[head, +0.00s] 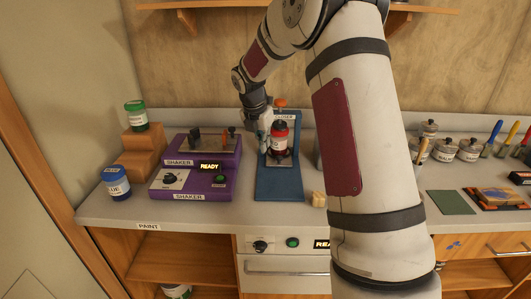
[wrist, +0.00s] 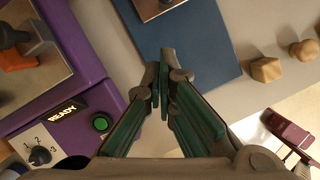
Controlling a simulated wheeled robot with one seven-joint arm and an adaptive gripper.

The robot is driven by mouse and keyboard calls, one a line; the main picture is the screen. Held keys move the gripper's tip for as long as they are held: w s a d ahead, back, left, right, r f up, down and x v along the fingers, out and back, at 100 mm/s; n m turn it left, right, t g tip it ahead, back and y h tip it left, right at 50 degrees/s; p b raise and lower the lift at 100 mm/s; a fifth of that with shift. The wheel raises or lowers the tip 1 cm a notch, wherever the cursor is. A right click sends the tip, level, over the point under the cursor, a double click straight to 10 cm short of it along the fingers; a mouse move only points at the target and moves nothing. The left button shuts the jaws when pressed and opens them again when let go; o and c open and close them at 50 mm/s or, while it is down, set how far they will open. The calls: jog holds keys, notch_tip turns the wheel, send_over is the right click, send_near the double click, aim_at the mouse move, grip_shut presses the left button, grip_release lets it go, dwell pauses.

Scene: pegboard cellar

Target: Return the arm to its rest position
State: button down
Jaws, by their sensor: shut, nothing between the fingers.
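My arm (head: 345,120) reaches over the counter in the head view. My gripper (head: 262,128) is above the counter between the purple shaker and the blue closer stand, partly hidden by the arm's end. In the wrist view my gripper (wrist: 161,85) is shut with its green-padded fingers together and nothing between them. The fingertips are over the edge of the blue base (wrist: 195,50) of the stand. A red jar (head: 280,138) with a white label stands on the closer stand (head: 280,188), apart from the fingers as far as I can tell.
The purple shaker (head: 188,182) reads READY. A blue jar (head: 117,184) and a green jar (head: 136,116) on wooden steps (head: 143,142) stand left. Small wooden blocks (head: 318,199) lie by the stand. Lidded pots (head: 446,150), brushes and a green mat (head: 450,202) are right. A shelf (head: 200,5) hangs above.

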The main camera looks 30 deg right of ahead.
jog(key=shift+a+r, duration=0.1)
jog(key=shift+r, duration=0.35)
jog(key=shift+s+r, duration=0.1)
jog(key=s+a+r+m+t, duration=0.1)
jog(key=s+a+r+m, duration=0.95)
jog(key=s+r, duration=0.3)
jog(key=s+a+m+y, duration=0.1)
jog(key=s+a+m, duration=0.2)
jog(key=s, duration=0.4)
jog(key=s+a+m+t+y, duration=0.1)
jog(key=s+a+m, duration=0.2)
jog(key=s+m, duration=0.3)
jog(key=s+a+f+m+t+y, duration=0.1)
jog(key=s+a+m, duration=0.2)
jog(key=s, duration=0.6)
jog(key=shift+s+a+m, duration=0.15)
jog(key=shift+a+m, duration=0.2)
jog(key=shift+m, duration=0.3)
